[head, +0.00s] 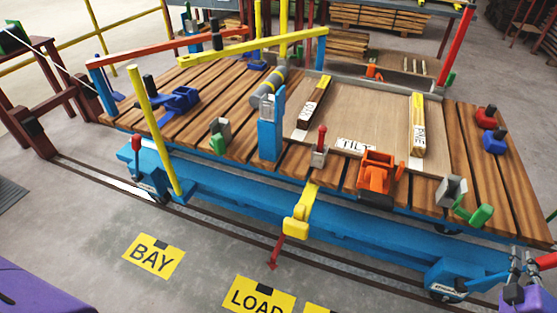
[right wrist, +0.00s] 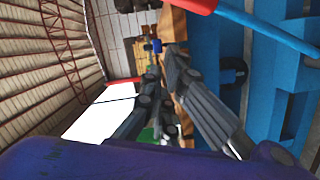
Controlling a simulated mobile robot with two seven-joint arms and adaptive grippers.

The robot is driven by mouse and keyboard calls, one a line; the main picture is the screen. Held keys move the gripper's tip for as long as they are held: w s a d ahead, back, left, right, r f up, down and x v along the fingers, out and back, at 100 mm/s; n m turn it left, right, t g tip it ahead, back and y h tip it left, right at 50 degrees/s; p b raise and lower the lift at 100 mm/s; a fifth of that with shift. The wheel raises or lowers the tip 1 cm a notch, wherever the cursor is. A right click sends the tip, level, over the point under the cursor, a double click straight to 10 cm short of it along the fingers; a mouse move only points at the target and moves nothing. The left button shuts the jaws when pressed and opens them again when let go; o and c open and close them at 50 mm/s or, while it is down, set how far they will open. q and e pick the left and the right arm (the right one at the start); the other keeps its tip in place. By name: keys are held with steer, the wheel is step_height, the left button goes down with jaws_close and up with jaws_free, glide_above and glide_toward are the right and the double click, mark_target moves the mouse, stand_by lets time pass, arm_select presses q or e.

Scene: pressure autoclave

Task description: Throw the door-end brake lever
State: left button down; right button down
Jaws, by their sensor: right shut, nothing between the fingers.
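A red-gripped lever with a blue shaft (head: 492,282) lies low at the right end of the cart, beside a labelled blue bracket. Its red grip (head: 547,261) is at the right edge of the head view. In the right wrist view the red grip (right wrist: 192,4) and shaft show at the top, beside the fingers. My right gripper (head: 521,259) is shut and empty close to this lever; I cannot tell whether it touches. Its fingers also show in the right wrist view (right wrist: 163,65). A second red-knobbed lever (head: 136,144) stands upright at the cart's left end. My left gripper is not in view.
The wood-decked cart (head: 490,160) on a blue frame carries several coloured clamps and a yellow latch (head: 297,222) at its front. A yellow post (head: 152,130) and red post (head: 456,48) rise from it. Clear floor with a BAY sign (head: 154,257) lies in front.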

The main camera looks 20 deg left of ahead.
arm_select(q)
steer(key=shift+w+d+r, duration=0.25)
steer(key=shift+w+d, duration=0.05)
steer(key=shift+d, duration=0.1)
arm_select(e)
steer(key=v, duration=0.5)
steer(key=shift+s, duration=0.3)
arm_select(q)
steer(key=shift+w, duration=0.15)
